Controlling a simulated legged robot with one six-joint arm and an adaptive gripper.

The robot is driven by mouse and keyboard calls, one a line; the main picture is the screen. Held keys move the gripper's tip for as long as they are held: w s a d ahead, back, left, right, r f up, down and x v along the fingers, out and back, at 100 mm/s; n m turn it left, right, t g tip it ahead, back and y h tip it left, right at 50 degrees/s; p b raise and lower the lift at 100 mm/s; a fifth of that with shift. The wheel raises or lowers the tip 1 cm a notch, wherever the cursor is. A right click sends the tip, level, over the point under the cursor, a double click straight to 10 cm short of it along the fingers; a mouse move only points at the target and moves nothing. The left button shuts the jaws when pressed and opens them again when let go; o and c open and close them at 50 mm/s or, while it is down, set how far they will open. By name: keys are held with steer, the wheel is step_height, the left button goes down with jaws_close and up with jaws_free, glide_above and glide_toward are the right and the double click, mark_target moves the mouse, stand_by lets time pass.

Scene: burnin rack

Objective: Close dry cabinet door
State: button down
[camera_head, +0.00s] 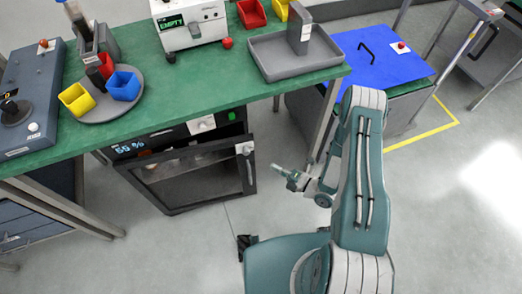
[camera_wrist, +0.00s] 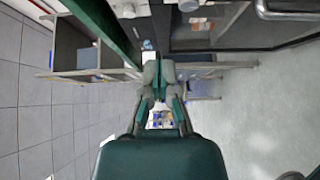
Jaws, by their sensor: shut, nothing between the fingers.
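The dry cabinet (camera_head: 128,148) stands under the green bench, with a lit "55 %" display on its front. Its black-framed glass door (camera_head: 200,178) stands partly open, its frame jutting forward of the cabinet front. A light latch or handle piece sits at the door's upper right corner. My gripper (camera_head: 287,174) is shut and empty, to the right of the door's right edge and apart from it. In the wrist view my gripper's fingers (camera_wrist: 158,72) are together with nothing between them. A dark framed surface fills the upper right there; I cannot tell which part of the cabinet it is.
The green bench (camera_head: 180,95) overhangs the cabinet, with its metal legs near my arm. It carries a grey tray (camera_head: 275,70), a round plate with cups and a white instrument (camera_head: 190,28). The floor in front is clear.

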glide_toward(240, 142)
steer(key=s+a, duration=0.2)
steer(key=a, duration=0.1)
steer(key=w, duration=0.1)
steer(key=w+a, duration=0.1)
steer(key=w, duration=0.1)
steer(key=w+a, duration=0.1)
steer(key=w, duration=0.1)
steer(key=shift+a, duration=0.15)
steer(key=shift+w+a+f, duration=0.15)
steer(key=shift+w+a, duration=0.3)
steer(key=shift+w, duration=0.05)
steer(key=shift+d, duration=0.25)
